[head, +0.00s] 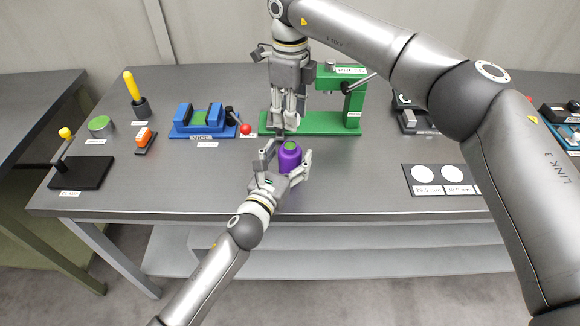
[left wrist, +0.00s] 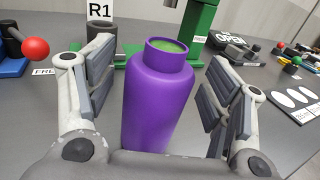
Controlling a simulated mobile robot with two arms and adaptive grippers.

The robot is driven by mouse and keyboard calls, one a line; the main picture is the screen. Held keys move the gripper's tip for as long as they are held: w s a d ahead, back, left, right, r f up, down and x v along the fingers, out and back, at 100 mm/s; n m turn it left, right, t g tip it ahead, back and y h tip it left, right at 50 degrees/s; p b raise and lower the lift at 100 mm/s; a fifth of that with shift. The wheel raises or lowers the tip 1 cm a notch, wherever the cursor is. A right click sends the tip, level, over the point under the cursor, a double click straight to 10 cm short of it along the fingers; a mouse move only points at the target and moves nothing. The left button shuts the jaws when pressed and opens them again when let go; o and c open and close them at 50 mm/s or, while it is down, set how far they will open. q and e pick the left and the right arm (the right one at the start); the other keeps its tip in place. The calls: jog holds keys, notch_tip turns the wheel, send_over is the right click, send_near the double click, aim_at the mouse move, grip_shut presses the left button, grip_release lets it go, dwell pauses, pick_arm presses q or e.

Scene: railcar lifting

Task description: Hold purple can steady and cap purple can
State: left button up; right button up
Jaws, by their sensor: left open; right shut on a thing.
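The purple can (head: 290,156) stands upright on the bench, with green inside its round neck and no cap on it. In the left wrist view the can (left wrist: 158,105) stands between the finger pads of my left gripper (left wrist: 165,110). My left gripper (head: 284,165) is open around the can, with gaps on both sides. My right gripper (head: 284,124) points down just behind and above the can in the head view. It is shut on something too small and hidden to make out. I cannot see a cap clearly.
A green press (head: 338,122) stands behind the can. A blue vice (head: 203,122) with a red-knobbed handle (head: 246,128) is to the left. A black plate with white discs (head: 437,179) lies to the right. The bench's front strip is mostly clear.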

pick_arm(q)
jog(key=shift+w+d, duration=0.1)
jog(key=shift+w, duration=0.25)
jog(key=c, duration=1.5)
pick_arm(e)
send_over(290, 145)
jog(key=shift+f, duration=2.45)
jog(key=shift+f, duration=0.15)
jog(key=shift+f, duration=0.75)
jog(key=shift+f, duration=0.6)
pick_arm(q)
grip_shut()
pick_arm(e)
jog(key=o, duration=0.8)
